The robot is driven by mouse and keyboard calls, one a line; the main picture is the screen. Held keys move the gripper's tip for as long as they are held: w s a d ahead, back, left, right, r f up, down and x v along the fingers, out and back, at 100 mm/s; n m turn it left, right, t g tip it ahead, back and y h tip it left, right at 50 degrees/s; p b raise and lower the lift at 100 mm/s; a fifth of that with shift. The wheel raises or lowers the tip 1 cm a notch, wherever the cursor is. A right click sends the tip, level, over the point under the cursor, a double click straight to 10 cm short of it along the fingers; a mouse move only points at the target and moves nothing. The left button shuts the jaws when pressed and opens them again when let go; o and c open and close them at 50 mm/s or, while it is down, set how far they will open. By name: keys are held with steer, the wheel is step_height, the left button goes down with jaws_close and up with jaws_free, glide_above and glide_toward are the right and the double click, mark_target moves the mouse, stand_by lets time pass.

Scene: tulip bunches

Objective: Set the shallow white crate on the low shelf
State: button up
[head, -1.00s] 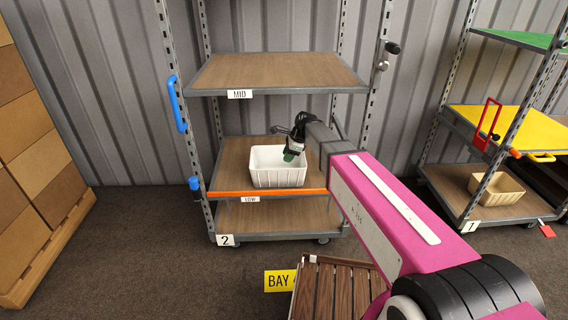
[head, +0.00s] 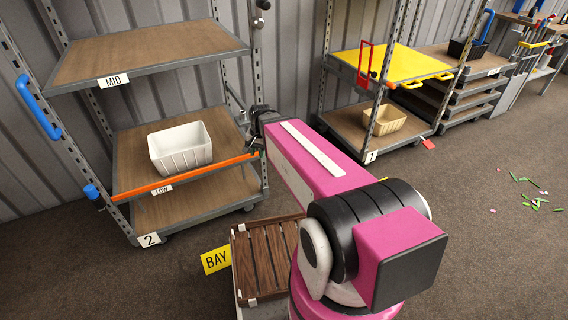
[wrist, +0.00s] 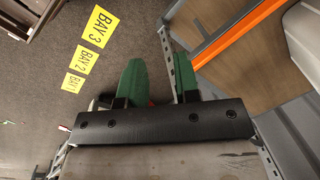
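The shallow white crate (head: 181,150) sits upright on the low shelf (head: 130,150) of rack 2, behind its orange front lip. Its inside looks empty. In the wrist view, part of the pale crate (wrist: 304,40) shows at the right edge, apart from my gripper. My gripper (wrist: 160,78) has two green fingers with a gap between them and nothing held.
The mid shelf (head: 150,55) above is bare. Rack 1 at right holds a tan crate (head: 385,118) and a yellow shelf (head: 395,67). Green scraps (head: 535,200) lie at right.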

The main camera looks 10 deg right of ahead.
steer(key=s+d+f+n+h, duration=0.1)
steer(key=s+d+n, duration=0.4)
steer(key=s+d, duration=0.2)
steer(key=shift+d+f, duration=0.35)
steer(key=shift+d, duration=0.8)
